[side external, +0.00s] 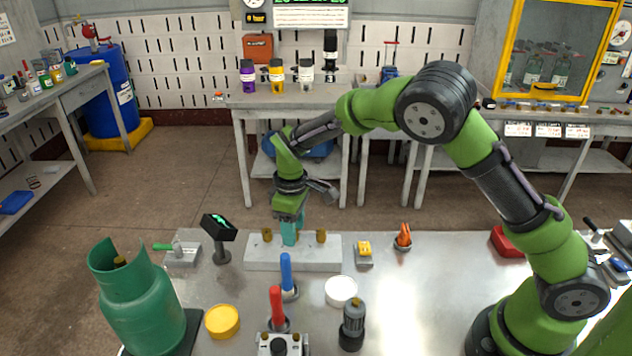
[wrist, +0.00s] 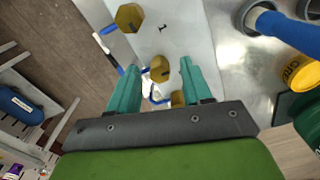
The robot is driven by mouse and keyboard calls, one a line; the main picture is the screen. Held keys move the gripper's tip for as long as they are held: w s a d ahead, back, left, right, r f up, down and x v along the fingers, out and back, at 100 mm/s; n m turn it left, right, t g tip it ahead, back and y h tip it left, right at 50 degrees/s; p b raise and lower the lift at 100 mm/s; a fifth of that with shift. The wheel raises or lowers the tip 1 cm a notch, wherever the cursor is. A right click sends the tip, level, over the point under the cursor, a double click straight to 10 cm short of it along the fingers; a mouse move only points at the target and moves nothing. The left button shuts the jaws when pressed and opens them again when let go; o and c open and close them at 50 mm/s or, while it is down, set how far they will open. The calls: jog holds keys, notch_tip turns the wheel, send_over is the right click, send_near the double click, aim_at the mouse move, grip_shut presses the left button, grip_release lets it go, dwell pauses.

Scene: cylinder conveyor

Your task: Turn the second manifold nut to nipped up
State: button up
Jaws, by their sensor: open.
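The manifold is a pale block (side external: 335,262) on the steel table, with brass nuts along its top. In the side view the left nut (side external: 267,236) and the right nut (side external: 322,236) show clear; the middle one is hidden by my gripper (side external: 290,240). In the wrist view the middle hex nut (wrist: 160,68) lies between the tips of my open teal fingers, with a dark mark on its top. I cannot tell whether a finger touches it. Another nut (wrist: 130,17) is above it in that view, and a third nut (wrist: 178,99) is partly covered near the gripper body.
Blue-handled (side external: 286,270) and red-handled (side external: 277,305) tools stand upright in front of the manifold. A small dark display (side external: 219,228) stands left, a green gas cylinder (side external: 135,300) front left.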

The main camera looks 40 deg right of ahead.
grip_shut()
jog(key=shift+m, duration=0.4)
jog(key=m, duration=0.7)
jog(key=shift+m, duration=0.3)
jog(key=m, duration=0.4)
jog(key=shift+m, duration=2.1)
jog(key=shift+r, duration=0.1)
